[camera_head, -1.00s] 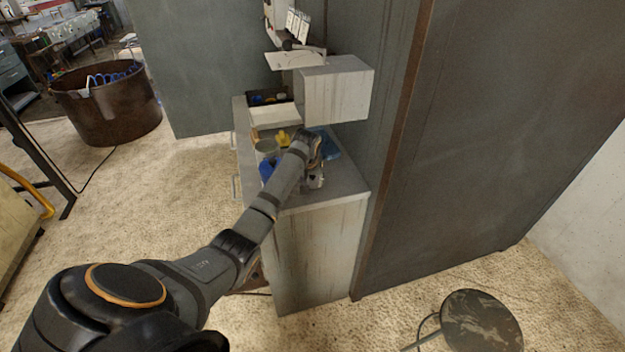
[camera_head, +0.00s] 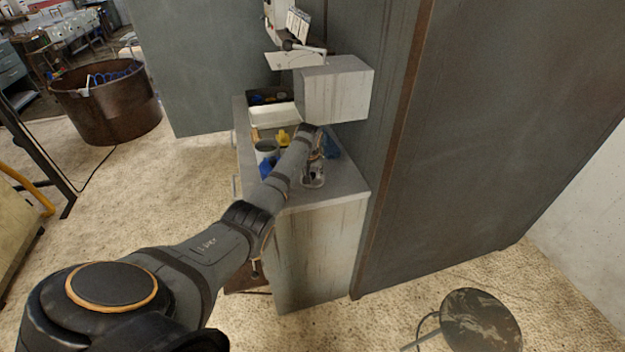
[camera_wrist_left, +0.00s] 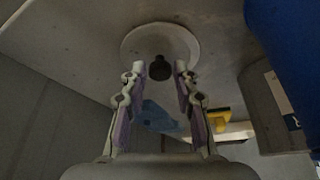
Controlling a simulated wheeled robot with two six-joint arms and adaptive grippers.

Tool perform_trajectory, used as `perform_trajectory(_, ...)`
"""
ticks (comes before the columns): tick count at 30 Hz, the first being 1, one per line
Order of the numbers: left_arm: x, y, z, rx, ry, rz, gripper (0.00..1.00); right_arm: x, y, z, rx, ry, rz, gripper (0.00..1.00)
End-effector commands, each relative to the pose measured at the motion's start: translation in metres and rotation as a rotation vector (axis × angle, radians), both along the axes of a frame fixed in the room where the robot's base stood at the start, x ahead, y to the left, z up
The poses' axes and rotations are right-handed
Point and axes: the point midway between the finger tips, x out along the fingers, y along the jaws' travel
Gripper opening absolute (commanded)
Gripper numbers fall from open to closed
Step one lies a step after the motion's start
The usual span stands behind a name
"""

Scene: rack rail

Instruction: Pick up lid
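The lid (camera_wrist_left: 135,42) is a pale round disc with a dark knob (camera_wrist_left: 160,70). It lies on the grey cabinet top, and part of it shows near the front edge in the head view (camera_head: 316,184). My left gripper (camera_wrist_left: 159,69) is open, with its two fingertips on either side of the knob and visible gaps between. In the head view my left gripper (camera_head: 317,168) is over the lid and hides part of it. My right gripper is in neither view.
A round pot (camera_head: 265,147), a blue object (camera_head: 267,168) and a yellow object (camera_head: 283,138) stand left of my gripper. Another blue item (camera_head: 330,148) lies behind it. A white box (camera_head: 336,90) overhangs the cabinet top (camera_head: 340,182). A tall grey wall stands to the right.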

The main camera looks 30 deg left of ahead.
Motion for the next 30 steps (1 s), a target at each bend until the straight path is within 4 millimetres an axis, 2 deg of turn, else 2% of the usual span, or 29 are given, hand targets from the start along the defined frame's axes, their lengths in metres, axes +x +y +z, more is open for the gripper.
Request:
perform_trajectory(1,0.000,0.000,0.000,0.000,0.000,0.000,0.19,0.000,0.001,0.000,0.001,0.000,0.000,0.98)
perform_trajectory(5,0.000,0.000,0.000,0.000,0.000,0.000,0.01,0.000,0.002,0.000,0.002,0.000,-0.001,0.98)
perform_trajectory(6,0.000,0.000,0.000,0.000,0.000,0.000,0.00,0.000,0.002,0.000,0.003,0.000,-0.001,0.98)
perform_trajectory(17,0.000,0.000,0.004,0.000,-0.001,0.000,0.00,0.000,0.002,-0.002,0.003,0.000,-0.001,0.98)
perform_trajectory(20,0.001,0.000,0.014,0.001,-0.003,0.000,0.00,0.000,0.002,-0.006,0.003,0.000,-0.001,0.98)
perform_trajectory(23,0.002,0.000,0.031,0.001,-0.007,0.000,0.00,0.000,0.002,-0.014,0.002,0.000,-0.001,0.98)
perform_trajectory(26,-0.013,-0.006,0.033,0.002,0.000,0.000,0.00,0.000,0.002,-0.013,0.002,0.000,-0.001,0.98)
perform_trajectory(30,-0.042,-0.020,0.032,0.004,0.000,-0.002,0.00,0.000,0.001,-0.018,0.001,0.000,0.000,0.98)
